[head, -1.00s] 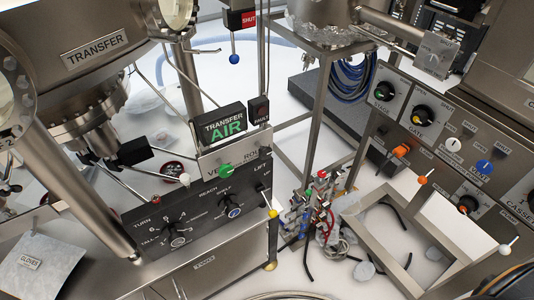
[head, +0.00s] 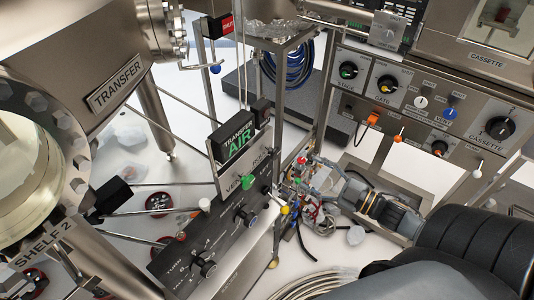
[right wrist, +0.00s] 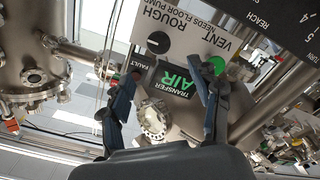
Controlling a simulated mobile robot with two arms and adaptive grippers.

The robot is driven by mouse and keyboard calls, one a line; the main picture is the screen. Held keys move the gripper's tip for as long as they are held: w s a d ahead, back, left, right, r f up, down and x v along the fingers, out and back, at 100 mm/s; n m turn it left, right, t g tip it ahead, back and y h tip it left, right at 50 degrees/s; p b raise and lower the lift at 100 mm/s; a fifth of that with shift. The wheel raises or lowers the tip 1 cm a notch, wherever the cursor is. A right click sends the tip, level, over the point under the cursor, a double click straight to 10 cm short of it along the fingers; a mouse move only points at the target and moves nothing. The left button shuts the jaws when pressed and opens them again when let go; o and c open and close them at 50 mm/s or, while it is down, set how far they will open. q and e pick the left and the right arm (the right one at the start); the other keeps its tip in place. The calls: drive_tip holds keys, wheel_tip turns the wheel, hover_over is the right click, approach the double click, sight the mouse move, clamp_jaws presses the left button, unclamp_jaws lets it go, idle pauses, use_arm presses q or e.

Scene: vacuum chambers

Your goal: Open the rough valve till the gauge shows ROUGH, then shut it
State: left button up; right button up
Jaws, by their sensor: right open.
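The gauge (head: 234,137) on the transfer panel reads TRANSFER AIR in green. It also shows upside down in the right wrist view (right wrist: 175,80). Below it a pale plate (head: 232,178) is lettered VENT and ROUGH. The green vent knob (right wrist: 216,64) sits beside the VENT lettering. A black knob (right wrist: 158,42), apparently the rough valve, sits by the ROUGH lettering. My right gripper (right wrist: 160,78) is open and empty, its fingers spread before the gauge and plate. In the head view my right gripper (head: 308,182) is right of the panel, hard to separate from clutter behind. My left gripper is out of view.
A black control panel (head: 213,238) with knobs and small levers lies below the plate. Cables and fittings (head: 300,215) crowd the floor beside it. The cassette console (head: 430,95) stands at right. A fault box (head: 261,109) is beside the gauge.

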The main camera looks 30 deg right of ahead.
approach(277, 155)
drive_tip(key=w, duration=0.2)
drive_tip(key=x, duration=0.2)
drive_tip(key=p+x, duration=0.1)
drive_tip(key=x, duration=0.2)
drive_tip(key=p+x, duration=0.1)
drive_tip(key=x, duration=0.2)
drive_tip(key=shift+s+a+r, duration=0.1)
drive_tip(key=shift+s+a, duration=0.1)
drive_tip(key=shift+a, duration=0.1)
drive_tip(key=shift+w+a, duration=0.2)
drive_tip(key=shift+w, duration=0.2)
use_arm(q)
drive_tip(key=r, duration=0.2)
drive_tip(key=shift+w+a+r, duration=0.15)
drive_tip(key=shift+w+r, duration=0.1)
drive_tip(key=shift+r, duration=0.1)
use_arm(e)
drive_tip(key=c, duration=1.2)
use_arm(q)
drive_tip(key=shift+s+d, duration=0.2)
